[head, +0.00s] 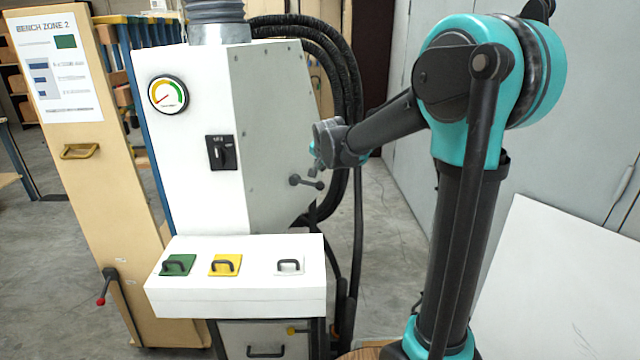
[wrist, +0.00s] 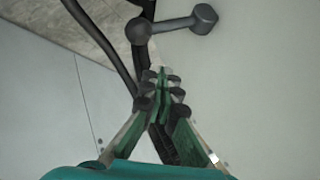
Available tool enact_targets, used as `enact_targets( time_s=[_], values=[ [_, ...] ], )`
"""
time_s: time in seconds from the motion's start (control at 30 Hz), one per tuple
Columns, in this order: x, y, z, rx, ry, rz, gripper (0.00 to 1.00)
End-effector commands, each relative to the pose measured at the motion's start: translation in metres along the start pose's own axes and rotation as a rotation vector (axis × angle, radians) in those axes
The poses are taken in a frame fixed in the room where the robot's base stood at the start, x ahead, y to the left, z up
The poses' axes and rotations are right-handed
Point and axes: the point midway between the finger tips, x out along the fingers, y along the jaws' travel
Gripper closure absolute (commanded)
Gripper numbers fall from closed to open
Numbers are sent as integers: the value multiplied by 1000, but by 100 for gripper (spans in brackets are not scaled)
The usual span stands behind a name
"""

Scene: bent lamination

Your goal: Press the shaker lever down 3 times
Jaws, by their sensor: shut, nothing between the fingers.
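The shaker lever (head: 306,182) is a short dark bar with rounded ends on the grey right side panel of the white machine. In the head view my gripper (head: 314,158) is mostly hidden by my wrist, just above the lever.
The white machine (head: 195,100) carries a gauge (head: 168,94) and a black switch (head: 221,152). A white ledge (head: 235,303) with green, yellow and white handled plates juts out in front. Black hoses (head: 345,90) hang behind. A red-knobbed handle (head: 104,288) is on the wooden panel at left.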

Motion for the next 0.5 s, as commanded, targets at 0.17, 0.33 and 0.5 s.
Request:
enact_targets(
  time_s=[0.17,0.33,0.5],
  values=[
    [-11,-8,-8,0,0,0,100],
    [-18,-13,-13,0,0,0,100],
    [-18,-13,-13,0,0,0,100]
  ],
)
